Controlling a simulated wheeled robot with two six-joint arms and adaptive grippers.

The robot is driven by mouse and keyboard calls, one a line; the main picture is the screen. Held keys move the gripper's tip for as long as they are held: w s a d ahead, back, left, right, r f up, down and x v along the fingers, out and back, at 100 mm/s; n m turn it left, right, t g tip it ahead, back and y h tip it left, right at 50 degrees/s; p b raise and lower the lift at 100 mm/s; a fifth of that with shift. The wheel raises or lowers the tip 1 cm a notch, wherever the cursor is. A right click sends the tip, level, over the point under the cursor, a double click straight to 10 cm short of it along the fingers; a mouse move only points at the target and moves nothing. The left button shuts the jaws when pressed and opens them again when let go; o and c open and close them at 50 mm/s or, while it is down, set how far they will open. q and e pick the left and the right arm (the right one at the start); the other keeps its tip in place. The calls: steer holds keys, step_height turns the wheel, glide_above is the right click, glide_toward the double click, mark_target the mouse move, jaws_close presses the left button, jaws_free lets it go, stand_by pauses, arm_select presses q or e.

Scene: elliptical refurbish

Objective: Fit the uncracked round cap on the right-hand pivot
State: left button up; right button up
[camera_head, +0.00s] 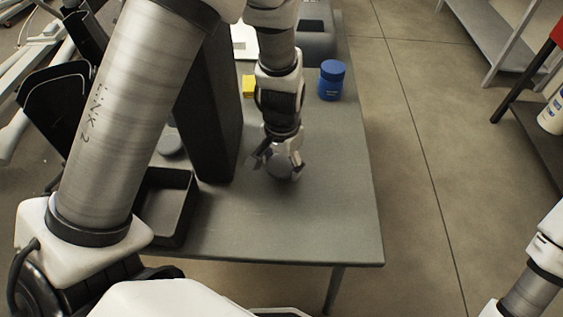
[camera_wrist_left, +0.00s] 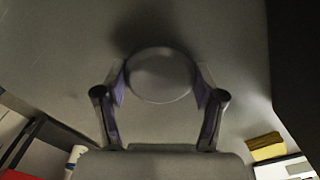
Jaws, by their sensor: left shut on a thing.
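My left gripper (camera_head: 276,155) is shut on a round grey cap (camera_head: 284,167), low over the right part of the grey table. In the left wrist view the round cap (camera_wrist_left: 160,75) sits between the two fingers of the left gripper (camera_wrist_left: 160,92), with a dark shadow on the table beyond it. I cannot make out a crack on its visible face. A second grey round thing (camera_head: 170,141) shows partly behind my left arm. The pivot is not clearly in view. Only part of my right arm shows at the lower right; its gripper is out of view.
A black upright block (camera_head: 210,110) stands left of the gripper, with an open black tray (camera_head: 181,205) at its front left. A blue jar (camera_head: 331,80) and a yellow block (camera_head: 249,87) are farther back. The table's (camera_head: 320,225) front right is clear.

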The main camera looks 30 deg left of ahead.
mark_target(282, 163)
arm_select(q)
steer(key=o, duration=1)
steer(key=shift+w+f, duration=0.1)
steer(key=shift+f, duration=0.05)
steer(key=shift+r, duration=0.25)
step_height(282, 163, up, 12)
steer(key=shift+f+p, duration=0.1)
steer(key=shift+p, duration=1.15)
